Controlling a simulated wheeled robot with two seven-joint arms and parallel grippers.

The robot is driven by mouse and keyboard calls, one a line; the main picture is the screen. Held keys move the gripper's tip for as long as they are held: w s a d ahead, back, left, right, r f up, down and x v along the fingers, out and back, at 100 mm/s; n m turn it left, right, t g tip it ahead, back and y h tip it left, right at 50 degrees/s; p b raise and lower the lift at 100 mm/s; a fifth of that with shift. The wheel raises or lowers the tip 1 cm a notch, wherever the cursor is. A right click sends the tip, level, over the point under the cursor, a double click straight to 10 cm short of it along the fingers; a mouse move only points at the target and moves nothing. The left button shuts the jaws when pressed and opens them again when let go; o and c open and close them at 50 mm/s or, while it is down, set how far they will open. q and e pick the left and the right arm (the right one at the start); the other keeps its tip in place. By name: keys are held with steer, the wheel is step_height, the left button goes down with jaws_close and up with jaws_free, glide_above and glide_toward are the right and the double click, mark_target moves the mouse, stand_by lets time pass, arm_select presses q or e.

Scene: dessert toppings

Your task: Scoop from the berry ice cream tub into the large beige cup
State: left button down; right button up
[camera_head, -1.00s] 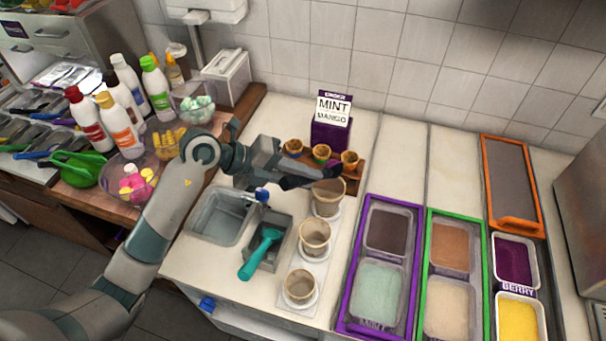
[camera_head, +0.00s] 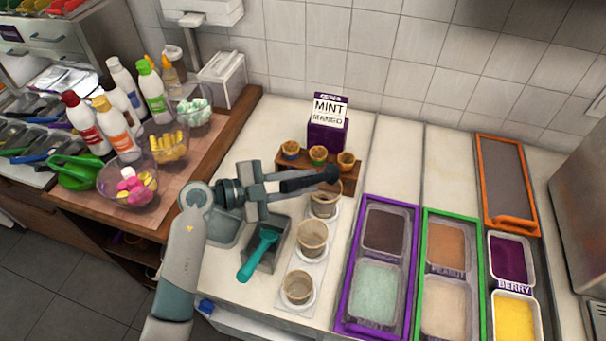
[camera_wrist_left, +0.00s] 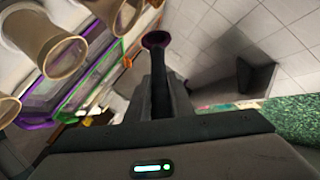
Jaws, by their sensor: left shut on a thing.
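My left gripper (camera_head: 292,183) is shut on a dark scoop, held in the air over the back of the cup row. The scoop's head (camera_head: 330,174) points right; in the left wrist view the scoop (camera_wrist_left: 156,42) has a purple-red rim. The berry tub (camera_head: 511,258), filled with deep purple, is at the far right, well away from the scoop. Three beige cups stand in a row: back (camera_head: 323,207), middle (camera_head: 312,238) and front (camera_head: 298,287). The back cup, partly hidden by the scoop and gripper, looks largest. My right gripper is out of view.
A teal scoop (camera_head: 258,256) rests in a grey basin left of the cups. Purple-framed (camera_head: 343,290) and green-framed (camera_head: 423,270) tubs lie between cups and berry. A cone rack (camera_head: 291,182) and mint sign (camera_head: 328,125) stand behind. Yellow tub (camera_head: 517,318) sits before the berry.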

arm_select(q)
steer(key=shift+n+t+p, duration=0.4)
steer(key=shift+n+p, duration=0.1)
steer(key=shift+n, duration=0.4)
steer(key=shift+w+f, duration=0.1)
steer(key=shift+f, duration=0.45)
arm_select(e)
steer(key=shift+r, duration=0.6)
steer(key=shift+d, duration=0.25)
arm_select(q)
steer(key=shift+r, duration=3)
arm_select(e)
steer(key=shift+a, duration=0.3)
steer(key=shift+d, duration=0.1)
